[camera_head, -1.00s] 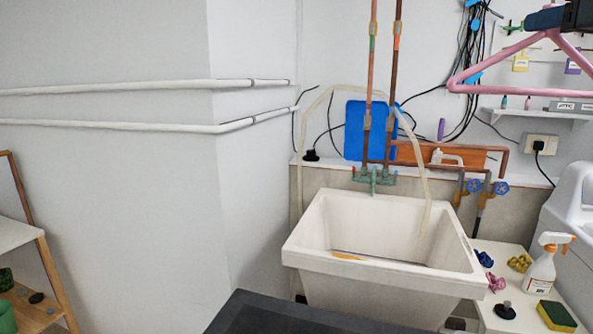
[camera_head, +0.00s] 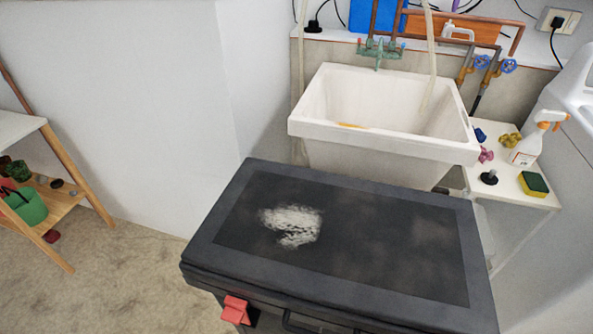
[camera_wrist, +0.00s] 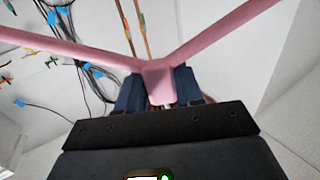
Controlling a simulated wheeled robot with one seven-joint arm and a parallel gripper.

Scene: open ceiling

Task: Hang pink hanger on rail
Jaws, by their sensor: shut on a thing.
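The pink hanger (camera_wrist: 158,78) shows in the wrist view, its two arms spreading up to the left and right from its middle. My gripper (camera_wrist: 158,88) is shut on the hanger at this middle part, with a dark blue finger on each side. The hanger's ends run out of the picture. Neither my gripper nor the hanger is in the head view now. The rail is not seen in the current frames.
A dark chest (camera_head: 229,225) with a white patch on its lid stands in front of the white sink (camera_head: 310,128). A side table (camera_head: 515,190) holds a spray bottle (camera_head: 528,140) and a sponge. A wooden shelf (camera_head: 60,150) stands at the left, with bare floor (camera_head: 130,270) beside it.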

